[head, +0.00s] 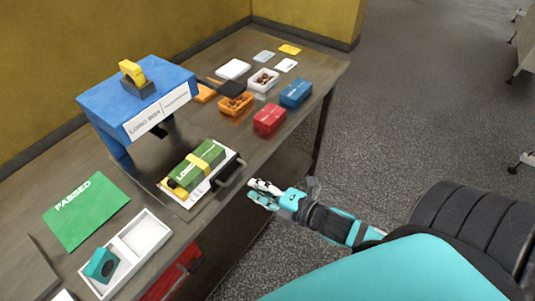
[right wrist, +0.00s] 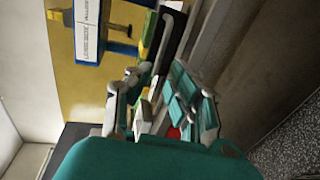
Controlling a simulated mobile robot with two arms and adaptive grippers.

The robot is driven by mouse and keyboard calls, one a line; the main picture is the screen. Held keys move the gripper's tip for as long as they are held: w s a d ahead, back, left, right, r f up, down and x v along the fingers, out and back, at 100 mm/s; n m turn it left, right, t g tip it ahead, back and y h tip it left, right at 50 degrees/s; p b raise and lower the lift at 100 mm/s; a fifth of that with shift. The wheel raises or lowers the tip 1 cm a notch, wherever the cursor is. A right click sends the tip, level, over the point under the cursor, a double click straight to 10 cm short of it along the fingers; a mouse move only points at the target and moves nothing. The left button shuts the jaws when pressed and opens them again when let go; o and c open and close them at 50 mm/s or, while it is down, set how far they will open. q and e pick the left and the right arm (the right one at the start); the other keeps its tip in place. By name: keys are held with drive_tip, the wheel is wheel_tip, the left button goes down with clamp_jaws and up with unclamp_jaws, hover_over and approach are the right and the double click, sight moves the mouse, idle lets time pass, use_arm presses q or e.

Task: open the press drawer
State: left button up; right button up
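The blue press (head: 137,97) labelled "LOGO BOX" stands on the table, with a yellow and dark knob on top. Its drawer, a pale tray (head: 203,190), lies out in front of the press body. A green box with a yellow band (head: 197,163) sits on it. A grey bar handle (head: 232,174) is on the drawer's near right side. My right gripper (head: 262,192) is just right of the handle, apart from it, past the table edge. In the right wrist view its fingers (right wrist: 160,95) are spread, with the handle (right wrist: 168,42) ahead of them. My left gripper is not in view.
Red (head: 269,120) and blue (head: 296,93) boxes, orange (head: 236,106) and white (head: 263,80) bins stand at the back right. A green "PASSED" mat (head: 86,211) and a white divided tray (head: 126,254) with a teal block lie at the front left. Open floor (head: 400,120) lies right of the table.

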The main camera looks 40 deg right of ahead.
drive_tip(key=shift+v, duration=1.55)
drive_tip(key=s+d+f+m+g+h, duration=0.2)
drive_tip(key=s+d+f+m, duration=0.15)
drive_tip(key=f, duration=0.65)
drive_tip(key=s+d+f+m+g+h, duration=0.15)
drive_tip(key=f+m, duration=0.25)
drive_tip(key=f, duration=0.6)
drive_tip(key=s+d+f+m+g+h, duration=0.2)
drive_tip(key=s+d+f+m, duration=0.15)
drive_tip(key=f, duration=0.75)
drive_tip(key=s+a+f+m+g, duration=0.4)
drive_tip(key=s+f, duration=0.5)
drive_tip(key=s, duration=0.2)
drive_tip(key=s+a+f+m+g, duration=0.4)
drive_tip(key=s+f, duration=0.4)
drive_tip(key=s, duration=0.2)
drive_tip(key=shift+s+a+f+m+b, duration=0.3)
drive_tip(key=shift+s+a+f+b, duration=0.05)
drive_tip(key=shift+s+a+f, duration=0.1)
drive_tip(key=shift+w, duration=0.1)
